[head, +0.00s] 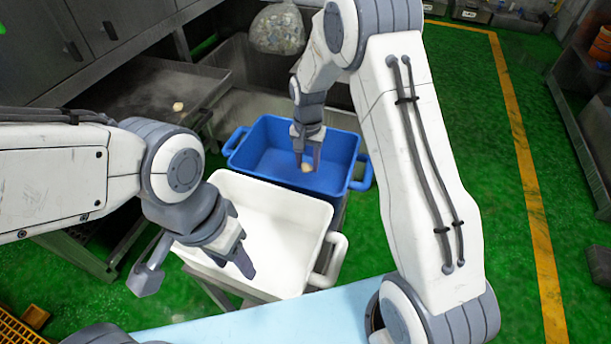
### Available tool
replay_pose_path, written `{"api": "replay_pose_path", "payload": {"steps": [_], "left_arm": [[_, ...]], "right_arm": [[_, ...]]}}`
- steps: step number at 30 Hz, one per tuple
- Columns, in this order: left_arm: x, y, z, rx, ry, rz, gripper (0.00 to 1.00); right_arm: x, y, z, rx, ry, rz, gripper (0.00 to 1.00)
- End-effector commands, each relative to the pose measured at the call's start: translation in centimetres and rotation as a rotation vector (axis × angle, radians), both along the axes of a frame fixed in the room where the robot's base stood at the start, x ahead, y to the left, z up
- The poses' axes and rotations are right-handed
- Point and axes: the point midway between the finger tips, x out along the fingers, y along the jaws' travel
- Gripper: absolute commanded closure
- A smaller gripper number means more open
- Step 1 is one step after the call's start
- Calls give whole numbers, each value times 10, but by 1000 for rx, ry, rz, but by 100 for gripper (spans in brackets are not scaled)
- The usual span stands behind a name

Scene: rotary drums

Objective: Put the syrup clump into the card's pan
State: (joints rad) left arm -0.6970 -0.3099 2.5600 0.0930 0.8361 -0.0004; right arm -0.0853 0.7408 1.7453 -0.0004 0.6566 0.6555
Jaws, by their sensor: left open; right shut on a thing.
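A small tan clump (307,168) is between the fingertips of my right gripper (307,162). The gripper is shut on it, and both appear over the blue pan (262,150). I cannot tell the clump's exact height above the pan's floor. A white pan (275,215) stands in front of the blue one, and its visible inside looks empty. My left gripper (197,270) is open and empty, over the white pan's left front side. No card is visible, so I cannot tell which pan is the card's. Another tan clump (178,106) lies on a dark metal tray at the left.
The dark metal tray (135,85) stands below grey cabinets (110,30). A clear bag of pale pieces (278,30) is behind the blue pan. A light blue surface (270,320) is in front. Green floor lies open at the right, with a yellow line (525,170).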

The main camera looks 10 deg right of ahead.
Motion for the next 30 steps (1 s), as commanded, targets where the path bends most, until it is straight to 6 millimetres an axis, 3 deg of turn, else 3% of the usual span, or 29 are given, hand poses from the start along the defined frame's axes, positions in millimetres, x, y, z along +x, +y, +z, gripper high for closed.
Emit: {"api": "replay_pose_path", "payload": {"steps": [13, 23, 24, 26, 30], "left_arm": [[0, 0, -1, 0, 0, 0, 50], [0, 0, -3, 0, 0, 0, 50], [0, 0, -3, 0, 0, 0, 50], [0, 0, -2, 0, 0, 0, 50], [0, 0, -2, 0, 0, 0, 50]], "right_arm": [[0, -1, -48, 0, 0, -1, 100], [0, -1, -52, 0, -1, -1, 100], [0, -1, -53, 0, -1, -1, 53], [0, -1, -52, 0, -1, -1, 30], [0, -1, -52, 0, -1, -1, 27]]}}
